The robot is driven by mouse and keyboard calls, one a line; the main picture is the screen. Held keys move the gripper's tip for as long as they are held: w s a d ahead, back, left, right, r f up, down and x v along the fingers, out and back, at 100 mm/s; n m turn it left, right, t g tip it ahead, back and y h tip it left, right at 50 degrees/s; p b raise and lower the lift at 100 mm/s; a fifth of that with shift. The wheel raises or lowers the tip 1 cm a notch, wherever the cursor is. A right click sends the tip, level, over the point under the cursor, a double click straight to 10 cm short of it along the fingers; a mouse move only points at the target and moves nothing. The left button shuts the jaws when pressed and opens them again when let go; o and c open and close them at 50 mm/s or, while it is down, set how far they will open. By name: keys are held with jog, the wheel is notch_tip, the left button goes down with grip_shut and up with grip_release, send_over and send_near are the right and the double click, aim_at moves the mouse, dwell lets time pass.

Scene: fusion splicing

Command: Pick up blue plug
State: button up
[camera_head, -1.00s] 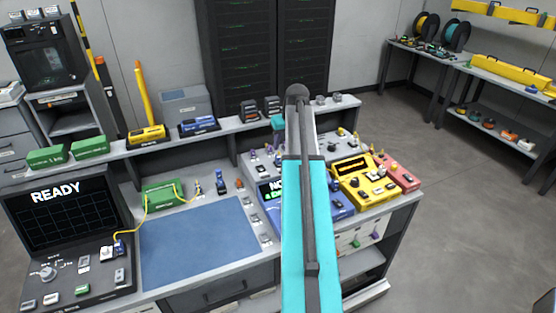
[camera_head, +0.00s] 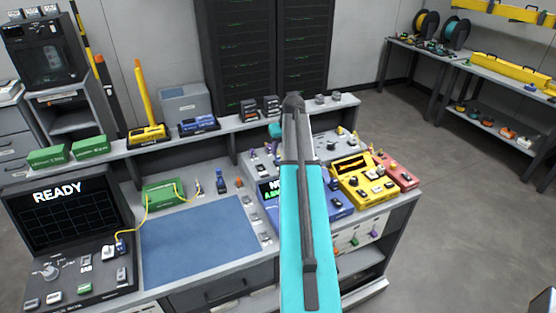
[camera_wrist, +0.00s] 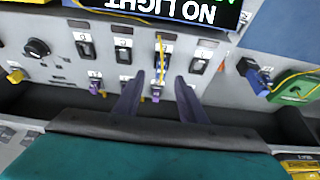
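In the head view, a small blue plug (camera_head: 119,245) on a yellow cable sits at the console at left. The arm hides part of the bench, and the fingers are hidden there.
The green box (camera_head: 163,194) with yellow cables stands behind the blue mat (camera_head: 200,240). A yellow device (camera_head: 362,182) and a red one (camera_head: 398,172) stand right of my arm. A raised shelf (camera_head: 225,128) runs along the back. The mat is clear.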

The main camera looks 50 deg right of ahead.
aim_at(278, 155)
jog(key=shift+p+x, duration=0.9)
jog(key=shift+x, duration=0.35)
jog(key=shift+p+x, duration=0.3)
jog(key=shift+x, duration=0.85)
jog(key=shift+w, duration=0.1)
grip_shut()
